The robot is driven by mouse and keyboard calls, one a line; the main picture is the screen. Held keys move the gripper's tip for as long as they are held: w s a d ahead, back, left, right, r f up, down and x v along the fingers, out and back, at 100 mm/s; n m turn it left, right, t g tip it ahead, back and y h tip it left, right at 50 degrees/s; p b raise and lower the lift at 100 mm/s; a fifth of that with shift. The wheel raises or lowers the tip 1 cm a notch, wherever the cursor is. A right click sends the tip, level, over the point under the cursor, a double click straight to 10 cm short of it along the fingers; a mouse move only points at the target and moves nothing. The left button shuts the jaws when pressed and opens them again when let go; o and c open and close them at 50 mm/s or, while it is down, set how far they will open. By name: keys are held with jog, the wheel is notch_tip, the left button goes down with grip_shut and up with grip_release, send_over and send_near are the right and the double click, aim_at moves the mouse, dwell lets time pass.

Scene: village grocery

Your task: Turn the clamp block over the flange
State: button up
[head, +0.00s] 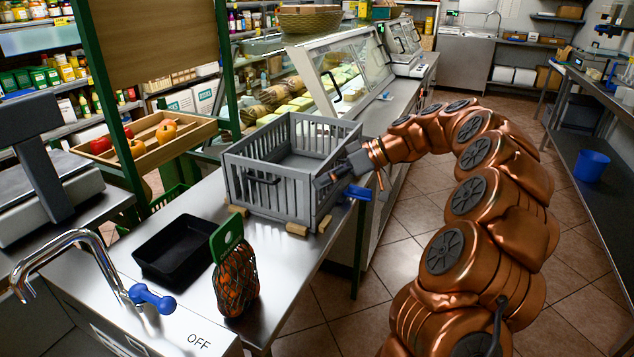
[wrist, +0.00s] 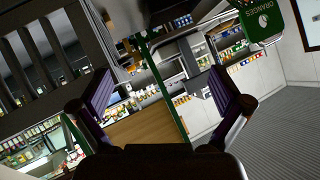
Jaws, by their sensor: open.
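A grey slatted crate (head: 262,190) stands on the steel counter. Small tan wooden blocks lie at its base: one at the front corner (head: 297,229), one to its right (head: 325,223) and one at the left (head: 238,210). I cannot tell which is the clamp block, and no flange shows clearly. A blue handle-like piece (head: 357,192) is at the crate's right end. My gripper (head: 328,180) is at the crate's right side, close to its upper wall; contact is unclear. In the wrist view its two fingers (wrist: 158,82) are spread with nothing between them.
A tap (head: 75,245) with a blue knob is at the front left. A glass display case (head: 320,75) stands behind. Slats fill the wrist view's upper left (wrist: 45,50).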

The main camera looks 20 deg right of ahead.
jog(key=shift+s+a+r+g+p, duration=0.2)
jog(key=shift+s+a+r, duration=0.1)
jog(key=shift+s+a, duration=0.35)
jog(key=shift+s+a+r+g+p, duration=0.2)
jog(key=shift+s+a+r, duration=0.15)
jog(key=shift+a, duration=0.5)
jog(key=s+a+f+m+g+h, duration=0.1)
jog(key=s+a+f+g+h, duration=0.15)
jog(key=s+a, duration=0.55)
jog(key=s+a+f+m+g+h, duration=0.1)
jog(key=s+a+g+h, duration=0.15)
jog(key=s+a, duration=0.65)
jog(key=s+d+f+m+g+h, duration=0.1)
jog(key=s+d+f+m+h, duration=0.25)
jog(key=s, duration=0.75)
jog(key=s+d+f+m+g+h, duration=0.1)
jog(key=s+d+f+m+h, duration=0.3)
jog(key=s, duration=0.7)
notch_tip(320, 180, up, 15)
jog(key=d+n+t+y+p, duration=0.1)
jog(key=p, duration=1.3)
jog(key=shift+w, duration=0.45)
jog(key=shift+f+n+y, duration=0.15)
jog(key=shift+n+y, duration=0.1)
